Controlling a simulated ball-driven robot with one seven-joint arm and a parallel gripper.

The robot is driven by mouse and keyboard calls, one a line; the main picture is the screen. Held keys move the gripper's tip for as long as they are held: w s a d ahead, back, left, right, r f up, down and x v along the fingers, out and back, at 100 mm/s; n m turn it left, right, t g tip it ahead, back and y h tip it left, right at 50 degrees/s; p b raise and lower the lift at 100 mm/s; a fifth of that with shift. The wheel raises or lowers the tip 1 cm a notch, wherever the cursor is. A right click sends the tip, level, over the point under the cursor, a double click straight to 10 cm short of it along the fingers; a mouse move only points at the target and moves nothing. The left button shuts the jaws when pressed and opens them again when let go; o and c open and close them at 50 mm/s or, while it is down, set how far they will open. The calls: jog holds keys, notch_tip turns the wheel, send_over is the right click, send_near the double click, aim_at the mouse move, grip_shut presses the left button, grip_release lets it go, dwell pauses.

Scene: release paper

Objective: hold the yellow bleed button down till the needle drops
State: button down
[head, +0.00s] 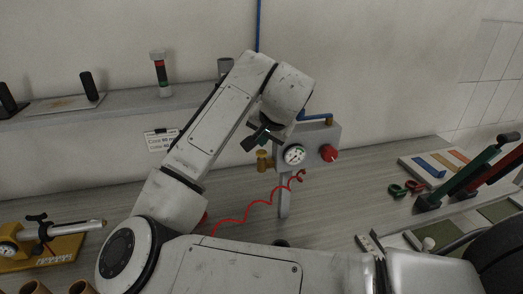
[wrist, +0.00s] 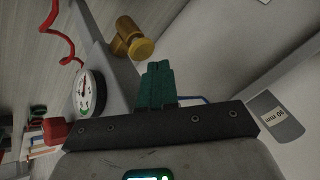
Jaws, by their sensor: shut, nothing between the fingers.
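The yellow bleed button (head: 263,160) sticks out from the left side of a grey regulator block (head: 318,136) mounted above the bench. In the wrist view the yellow button (wrist: 134,40) is a round knob just beyond and left of my fingertips. My gripper (head: 249,144) is shut and empty, just above and left of the button in the head view. Its green fingers (wrist: 155,72) show pressed together in the wrist view. A gap shows between them and the button. The round white gauge (head: 294,155) faces out beside the button; in the wrist view the gauge (wrist: 90,92) has a thin needle, its reading unclear.
A red knob (head: 329,153) sits right of the gauge. A red coiled hose (head: 243,216) runs below the block. Clamps with green and red handles (head: 484,165) stand at the right. A shelf (head: 128,111) crosses the wall behind my arm.

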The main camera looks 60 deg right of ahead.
aim_at(263, 153)
notch_tip(263, 153, up, 5)
jog(key=p, duration=0.4)
dwell(1.0)
